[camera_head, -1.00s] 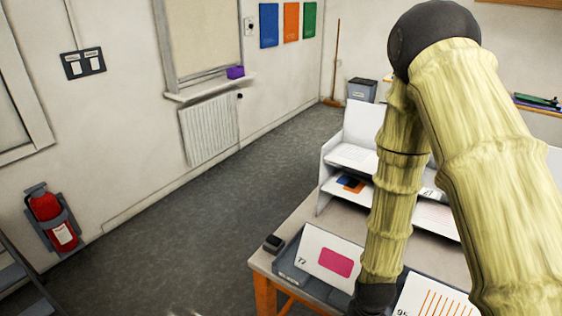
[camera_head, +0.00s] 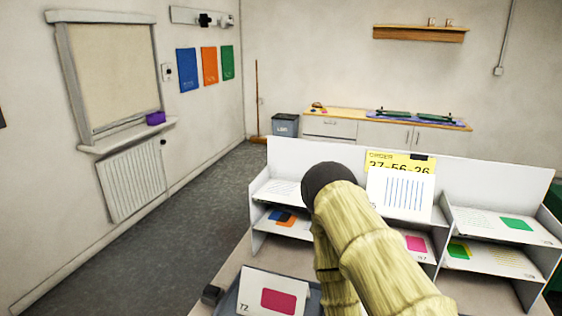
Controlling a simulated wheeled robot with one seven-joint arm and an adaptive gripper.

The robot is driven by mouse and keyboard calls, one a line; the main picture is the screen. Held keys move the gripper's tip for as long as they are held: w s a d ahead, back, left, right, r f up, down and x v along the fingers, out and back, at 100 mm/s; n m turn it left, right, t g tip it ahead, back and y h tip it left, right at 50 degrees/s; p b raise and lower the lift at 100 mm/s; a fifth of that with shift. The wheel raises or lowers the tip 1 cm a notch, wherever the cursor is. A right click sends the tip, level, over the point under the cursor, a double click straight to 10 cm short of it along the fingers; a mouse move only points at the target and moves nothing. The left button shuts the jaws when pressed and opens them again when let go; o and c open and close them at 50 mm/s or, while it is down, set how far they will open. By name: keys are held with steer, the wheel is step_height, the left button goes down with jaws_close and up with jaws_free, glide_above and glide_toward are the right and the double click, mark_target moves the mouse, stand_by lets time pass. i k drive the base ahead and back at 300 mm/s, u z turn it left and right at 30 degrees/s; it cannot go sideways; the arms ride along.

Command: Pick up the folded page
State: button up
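Several printed pages are in view, and I cannot tell which one is the folded page. A tilted white page with a pink block (camera_head: 276,300) and the mark 72 stands in a grey tray (camera_head: 229,303) at the bottom edge. A white page with blue stripes (camera_head: 402,195) stands upright at the middle of the white shelf unit (camera_head: 535,180). Flat pages lie in the compartments, among them one with blue and orange shapes (camera_head: 287,217), one with a pink block (camera_head: 415,243) and one with a green block (camera_head: 517,223). My gripper is out of view; my arm covers part of the shelf and tray.
A yellow order sign reading 37-56-26 (camera_head: 385,158) is behind the striped page. Open grey floor (camera_head: 165,215) lies to the left. A bin (camera_head: 285,125) and low cabinets (camera_head: 387,133) stand at the back.

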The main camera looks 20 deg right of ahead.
mark_target(399, 194)
steer(key=z, duration=1.25)
